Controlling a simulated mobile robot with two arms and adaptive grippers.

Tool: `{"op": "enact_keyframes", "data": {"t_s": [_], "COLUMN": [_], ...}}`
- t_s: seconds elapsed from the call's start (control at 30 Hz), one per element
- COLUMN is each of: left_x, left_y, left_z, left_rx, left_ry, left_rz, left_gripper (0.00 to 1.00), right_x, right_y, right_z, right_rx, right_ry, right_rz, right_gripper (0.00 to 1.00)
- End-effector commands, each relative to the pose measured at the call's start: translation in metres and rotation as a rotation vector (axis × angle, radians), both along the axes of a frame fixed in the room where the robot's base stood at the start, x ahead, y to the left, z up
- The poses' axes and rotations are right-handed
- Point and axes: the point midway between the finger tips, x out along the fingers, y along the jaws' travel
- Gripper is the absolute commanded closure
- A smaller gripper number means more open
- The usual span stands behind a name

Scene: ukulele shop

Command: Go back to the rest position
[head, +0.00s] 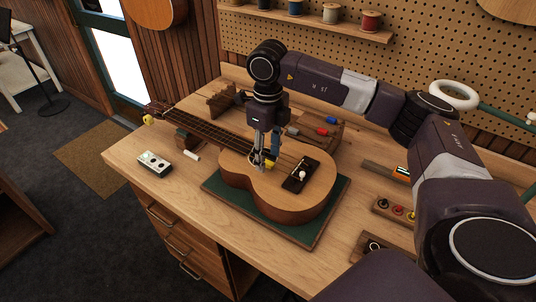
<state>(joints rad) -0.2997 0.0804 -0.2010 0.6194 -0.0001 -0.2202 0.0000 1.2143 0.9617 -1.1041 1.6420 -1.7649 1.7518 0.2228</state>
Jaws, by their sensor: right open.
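My right gripper (265,160) points straight down over the ukulele (290,205), close above its body near the soundhole. It is open. A small yellow thing shows right by its fingertips; I cannot tell whether they touch it. The ukulele lies face up on a green mat (322,232) on the workbench (180,205), its neck toward the back left. My right arm (340,85) comes in from the right and reaches across the bench. My left gripper is not in this view.
A white box with knobs (154,163) stands at the bench's left. A wooden rack (222,100) stands behind the neck. A tray with coloured knobs (395,211) lies at right. A pegboard (420,50) with a shelf of spools (330,14) rises behind. The front left bench top is clear.

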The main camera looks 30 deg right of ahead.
Motion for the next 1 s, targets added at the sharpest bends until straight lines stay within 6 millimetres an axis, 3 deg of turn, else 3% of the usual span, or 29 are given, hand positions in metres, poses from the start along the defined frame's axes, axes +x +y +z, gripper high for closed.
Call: {"op": "enact_keyframes", "data": {"t_s": [1.0], "left_x": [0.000], "left_y": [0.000], "left_z": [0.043], "left_rx": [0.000], "left_ry": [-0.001], "left_rz": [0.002], "left_gripper": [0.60], "right_x": [0.000], "right_y": [0.000], "right_z": [0.068], "right_rx": [0.001], "right_ry": [-0.001], "right_rz": [0.000], "right_gripper": [0.57]}}
